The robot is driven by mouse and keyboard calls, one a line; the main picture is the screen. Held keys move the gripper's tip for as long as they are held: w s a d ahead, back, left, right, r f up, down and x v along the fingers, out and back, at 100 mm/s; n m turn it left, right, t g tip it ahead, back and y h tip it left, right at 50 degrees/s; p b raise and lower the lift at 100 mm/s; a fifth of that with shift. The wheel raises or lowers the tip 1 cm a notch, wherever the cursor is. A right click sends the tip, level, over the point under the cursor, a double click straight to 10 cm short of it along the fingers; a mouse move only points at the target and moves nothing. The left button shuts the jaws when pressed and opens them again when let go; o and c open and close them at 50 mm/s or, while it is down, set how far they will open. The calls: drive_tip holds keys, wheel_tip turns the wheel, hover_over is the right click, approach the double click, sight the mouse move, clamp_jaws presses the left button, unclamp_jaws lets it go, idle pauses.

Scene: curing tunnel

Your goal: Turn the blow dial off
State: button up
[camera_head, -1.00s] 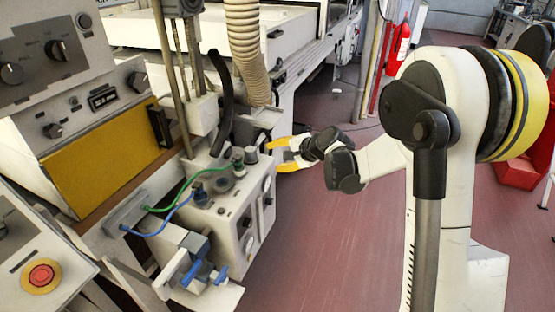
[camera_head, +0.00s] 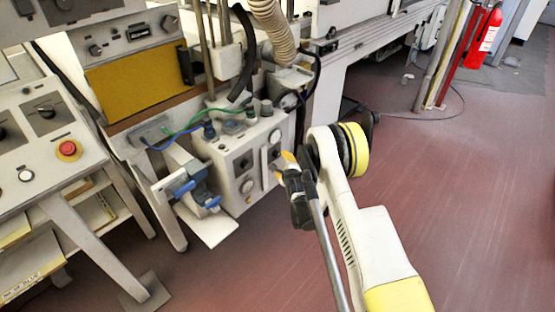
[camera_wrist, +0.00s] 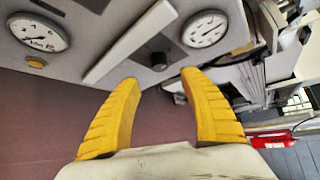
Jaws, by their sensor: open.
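A grey control box (camera_head: 228,165) with gauges and dark knobs on its front stands low on the machine in the head view. In the wrist view a dark round knob (camera_wrist: 158,61) shows on a grey panel between two white gauges, a left gauge (camera_wrist: 38,33) and a right gauge (camera_wrist: 205,29). I cannot read which dial is the blow dial. My gripper (camera_wrist: 160,80) has its two yellow fingers spread, with the knob beyond the gap between their tips. In the head view my gripper (camera_head: 284,163) is by the box's right front side, partly hidden by my arm.
A light bar (camera_wrist: 128,42) sticks out from the panel left of the knob. A console with a red stop button (camera_head: 68,149) stands at the left. Open red floor (camera_head: 460,200) lies to the right.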

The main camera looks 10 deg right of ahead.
sight(278, 156)
drive_tip(key=b+x, duration=0.2)
drive_tip(key=x, duration=0.5)
drive_tip(key=shift+w+f+b, duration=0.3)
drive_tip(key=shift+w, duration=0.5)
clamp_jaws()
